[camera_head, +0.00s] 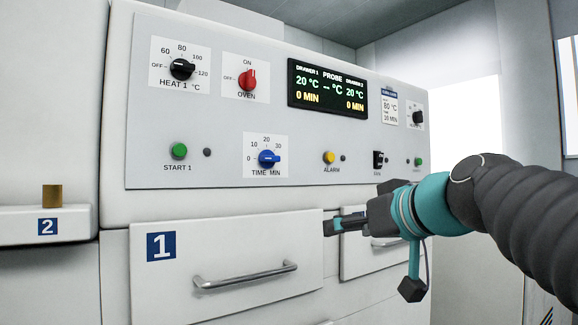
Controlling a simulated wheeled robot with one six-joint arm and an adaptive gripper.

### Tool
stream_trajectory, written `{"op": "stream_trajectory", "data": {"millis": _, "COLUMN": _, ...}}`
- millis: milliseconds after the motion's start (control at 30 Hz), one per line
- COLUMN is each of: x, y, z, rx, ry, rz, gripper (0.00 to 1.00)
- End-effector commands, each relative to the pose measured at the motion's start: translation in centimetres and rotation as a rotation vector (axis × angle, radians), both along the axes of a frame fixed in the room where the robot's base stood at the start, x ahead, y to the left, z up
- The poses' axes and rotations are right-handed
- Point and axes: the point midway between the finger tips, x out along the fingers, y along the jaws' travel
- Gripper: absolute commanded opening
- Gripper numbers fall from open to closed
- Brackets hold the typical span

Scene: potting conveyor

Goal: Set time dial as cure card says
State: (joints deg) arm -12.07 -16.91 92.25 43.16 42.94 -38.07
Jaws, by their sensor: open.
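The blue time dial (268,158) is on the oven's control panel, above drawer 1, on a white plate marked 0, 10, 20 and 30. Its exact pointer direction is too small to tell. The cure card (390,105) is at the panel's right; it seems to read 80 °C and 10 MIN in small print. The display (327,88) shows 20 °C and 0 MIN for both drawers. My gripper (331,226) is open and empty, below and right of the time dial, in front of the drawer fronts and apart from the dial.
The panel also holds a black heat 1 knob (182,69), a red oven knob (247,79), a green start 1 button (179,150) and a yellow alarm button (329,157). Drawer 1's handle (245,275) sticks out below. Space before the time dial is clear.

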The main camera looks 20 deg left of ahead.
Motion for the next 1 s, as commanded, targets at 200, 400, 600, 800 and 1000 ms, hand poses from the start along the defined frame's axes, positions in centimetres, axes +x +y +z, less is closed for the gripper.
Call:
{"op": "stream_trajectory", "data": {"millis": 200, "x": 1.7, "y": 4.9, "z": 9.1, "rx": 0.105, "ry": -0.21, "rz": 0.124, "gripper": 0.69}}
{"op": "stream_trajectory", "data": {"millis": 400, "x": 2.0, "y": 6.4, "z": 12.1, "rx": 0.142, "ry": -0.281, "rz": 0.158, "gripper": 0.69}}
{"op": "stream_trajectory", "data": {"millis": 600, "x": 3.3, "y": 8.0, "z": 12.2, "rx": 0.145, "ry": -0.281, "rz": 0.162, "gripper": 0.69}}
{"op": "stream_trajectory", "data": {"millis": 800, "x": 5.7, "y": 10.9, "z": 12.1, "rx": 0.143, "ry": -0.281, "rz": 0.162, "gripper": 0.69}}
{"op": "stream_trajectory", "data": {"millis": 1000, "x": 8.1, "y": 13.6, "z": 12.4, "rx": 0.143, "ry": -0.28, "rz": 0.161, "gripper": 0.69}}
